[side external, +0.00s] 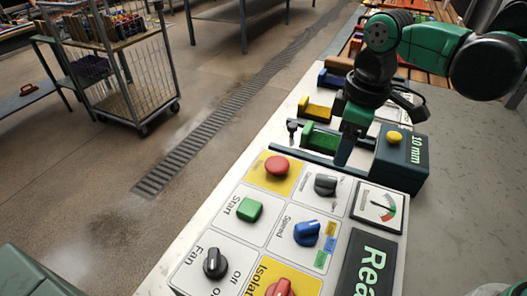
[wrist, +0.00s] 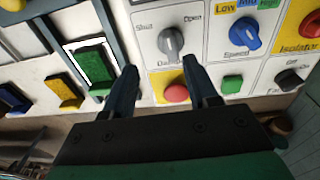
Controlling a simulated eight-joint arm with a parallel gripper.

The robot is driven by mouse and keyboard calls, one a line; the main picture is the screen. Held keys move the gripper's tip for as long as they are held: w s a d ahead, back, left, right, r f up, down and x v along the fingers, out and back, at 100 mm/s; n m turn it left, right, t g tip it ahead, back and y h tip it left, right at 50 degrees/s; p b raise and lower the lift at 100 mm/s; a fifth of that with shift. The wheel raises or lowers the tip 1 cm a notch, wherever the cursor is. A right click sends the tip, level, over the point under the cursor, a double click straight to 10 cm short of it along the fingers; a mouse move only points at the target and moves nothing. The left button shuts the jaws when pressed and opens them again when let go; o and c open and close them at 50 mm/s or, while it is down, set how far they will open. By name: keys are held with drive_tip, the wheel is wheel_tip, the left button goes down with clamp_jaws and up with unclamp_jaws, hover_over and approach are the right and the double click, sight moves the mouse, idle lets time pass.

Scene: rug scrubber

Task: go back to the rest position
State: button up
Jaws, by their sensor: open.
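My gripper (wrist: 160,85) is open and empty in the wrist view, its two dark fingers pointing at the control panel. A grey knob (wrist: 171,43) and a red button (wrist: 176,93) show between and just beyond the fingertips. In the side external view my gripper (side external: 343,152) hangs over the panel near the dark "10 mm" block (side external: 402,158), beside the green slider block (side external: 318,138). Its fingers overlap in that view, and I cannot tell there whether they touch anything.
The panel holds a red button (side external: 277,166), a green Start button (side external: 249,209), a blue Speed knob (side external: 307,233), a black Fan knob (side external: 215,263) and a gauge (side external: 378,208). Yellow (side external: 315,108) and blue blocks stand behind. The grey tabletop at right is mostly clear.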

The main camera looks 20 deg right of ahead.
drive_tip(key=s+d+r+m+t, duration=0.1)
drive_tip(key=s+d+m+t, duration=0.3)
drive_tip(key=d+m, duration=0.5)
drive_tip(key=shift+s+d+r+t, duration=0.2)
drive_tip(key=shift+d+t, duration=0.45)
drive_tip(key=shift+t, duration=0.55)
